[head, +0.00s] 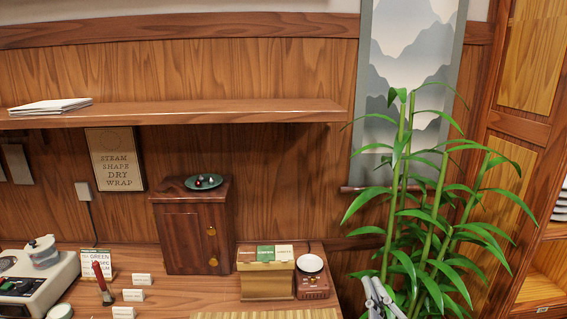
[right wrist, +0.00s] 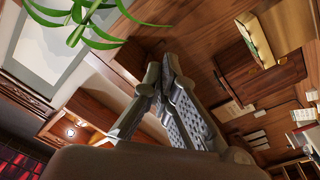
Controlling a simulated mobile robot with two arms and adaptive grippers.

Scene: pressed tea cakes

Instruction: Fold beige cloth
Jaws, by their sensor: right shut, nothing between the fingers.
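No beige cloth can be made out for sure in either view. A flat stack of whitish sheets (head: 50,106) lies on the wall shelf at the left in the head view; I cannot tell whether it is cloth or paper. My right gripper (head: 373,287) shows at the bottom edge of the head view, in front of the bamboo plant. In the right wrist view its two grey fingers (right wrist: 162,72) are together at the tips with nothing between them. My left gripper is in neither view.
The bamboo plant (head: 425,215) stands close to my right gripper. The counter holds a dark wooden cabinet (head: 190,238), a box of packets (head: 265,282), a small scale (head: 312,284) and a hot plate with a pot (head: 38,283). The wall shelf (head: 220,113) is mostly bare.

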